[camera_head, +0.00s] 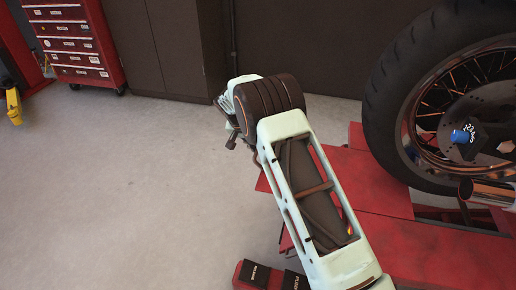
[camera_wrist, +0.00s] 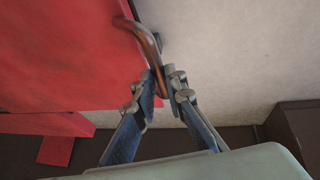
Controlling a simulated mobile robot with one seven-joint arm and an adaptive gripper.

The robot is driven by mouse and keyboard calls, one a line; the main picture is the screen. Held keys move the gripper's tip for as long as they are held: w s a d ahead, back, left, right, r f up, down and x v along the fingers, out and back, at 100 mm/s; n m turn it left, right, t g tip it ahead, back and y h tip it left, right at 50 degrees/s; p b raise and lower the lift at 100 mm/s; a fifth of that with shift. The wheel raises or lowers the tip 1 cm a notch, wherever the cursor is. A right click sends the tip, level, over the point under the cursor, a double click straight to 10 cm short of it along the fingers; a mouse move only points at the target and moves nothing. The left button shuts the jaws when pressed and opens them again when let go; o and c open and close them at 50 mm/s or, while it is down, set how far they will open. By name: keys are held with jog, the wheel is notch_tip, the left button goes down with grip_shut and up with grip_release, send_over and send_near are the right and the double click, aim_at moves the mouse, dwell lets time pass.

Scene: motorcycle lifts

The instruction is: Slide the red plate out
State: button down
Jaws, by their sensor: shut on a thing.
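The red plate (camera_wrist: 60,50) fills the upper left of the wrist view, with a bent copper-brown handle (camera_wrist: 143,36) at its edge. My gripper (camera_wrist: 161,84) is shut on this handle, with one finger on each side of it. In the head view, the red plate (camera_head: 346,168) shows at the end of the red lift, below the motorcycle wheel, and part of it is hidden behind my arm. My gripper's fingers are mostly hidden there by my wrist.
A motorcycle wheel (camera_head: 400,120) stands on the red lift (camera_head: 440,250) at the right. A red tool cabinet (camera_head: 75,45) and a dark cupboard (camera_head: 165,45) stand at the back. A yellow object (camera_head: 14,106) is at the far left. The grey floor between is clear.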

jog(key=shift+w+a, duration=0.1)
jog(key=shift+a, duration=0.7)
jog(key=c, duration=2)
grip_release()
jog(key=shift+o, duration=0.2)
jog(key=v, duration=1.2)
jog(key=shift+d, duration=0.1)
